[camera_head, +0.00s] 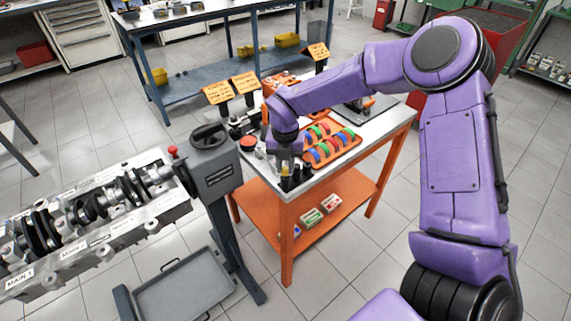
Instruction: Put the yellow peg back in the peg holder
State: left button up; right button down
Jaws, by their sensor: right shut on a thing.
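My right arm, purple, reaches in from the right over the near left part of the orange table's top. My right gripper (286,172) points down at the near corner of that top and is shut. The yellow peg (285,170) shows as a small yellow spot between its fingers. Small dark upright shapes stand right around the fingertips. They may belong to the peg holder, but I cannot tell, nor whether the peg is in a hole. My left gripper is not in view.
An orange tray (353,147) with red, green and blue curved parts lies right of the gripper. Yellow sign cards (245,82) stand behind. The engine block (100,212) on its grey stand (232,215) is at left, close to the orange table (285,215).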

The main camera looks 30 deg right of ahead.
jog(key=shift+f+b, duration=0.6)
jog(key=shift+f, duration=0.2)
jog(key=c, duration=1.2)
grip_release()
jog(key=shift+r, duration=0.15)
jog(key=shift+r+p, duration=1.15)
jog(key=shift+r, duration=0.3)
jog(key=o, duration=0.6)
jog(key=shift+c, duration=0.2)
